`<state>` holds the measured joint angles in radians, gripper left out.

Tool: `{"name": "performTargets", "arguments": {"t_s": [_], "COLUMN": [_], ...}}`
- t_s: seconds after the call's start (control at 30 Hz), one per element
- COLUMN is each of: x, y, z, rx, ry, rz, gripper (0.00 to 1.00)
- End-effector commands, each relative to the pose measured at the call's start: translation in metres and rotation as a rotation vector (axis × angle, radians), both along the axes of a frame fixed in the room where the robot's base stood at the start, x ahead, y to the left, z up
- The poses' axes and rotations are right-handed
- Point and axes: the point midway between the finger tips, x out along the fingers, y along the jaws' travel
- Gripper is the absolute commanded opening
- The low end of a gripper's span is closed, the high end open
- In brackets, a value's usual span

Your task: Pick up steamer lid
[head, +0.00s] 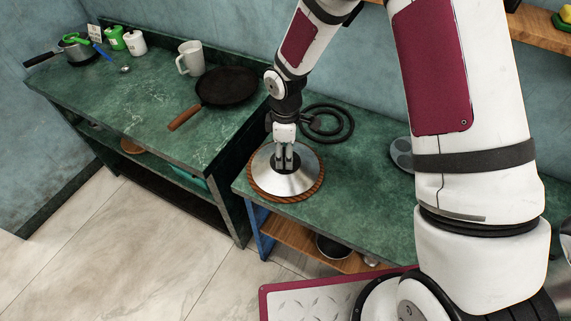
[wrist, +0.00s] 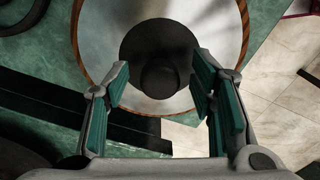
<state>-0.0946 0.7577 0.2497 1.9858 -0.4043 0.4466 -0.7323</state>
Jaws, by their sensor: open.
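The steamer lid (head: 287,182) is a shiny silver dome with a brown rim. It sits on the green counter near the front left corner of the right-hand counter section. In the wrist view the lid (wrist: 225,25) fills the upper middle, with a dark round plate and a black knob (wrist: 163,78) at its centre. My gripper (head: 284,165) is directly above the lid, pointing down. In the wrist view its fingers (wrist: 162,88) are spread apart on either side of the knob, with gaps visible. Whether the fingertips touch the lid I cannot tell.
A black frying pan (head: 228,86) with a wooden handle and a white mug (head: 191,58) stand on the left counter. A black burner ring (head: 327,123) lies behind the lid. A gap separates the two counters. A pot (head: 78,50) stands far left.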

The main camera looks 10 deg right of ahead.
Motion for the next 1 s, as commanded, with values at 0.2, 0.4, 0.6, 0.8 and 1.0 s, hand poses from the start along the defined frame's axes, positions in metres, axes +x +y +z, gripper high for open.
{"name": "performTargets", "arguments": {"t_s": [0.2, 0.4, 0.6, 0.8, 1.0], "x": [0.0005, 0.0003, 0.0004, 0.0004, 0.001], "y": [0.0003, 0.0001, 0.0002, 0.0001, -0.0002], "z": [-0.0022, -0.0021, -0.0019, -0.0017, 0.0043], "rx": [0.001, 0.001, 0.001, 0.001, 0.001], "ry": [-0.002, -0.001, -0.001, -0.001, -0.002], "rz": [0.0, 0.0, 0.0, 0.0, -0.002], "gripper": [0.51, 0.17, 0.0, 0.0, 0.0]}}
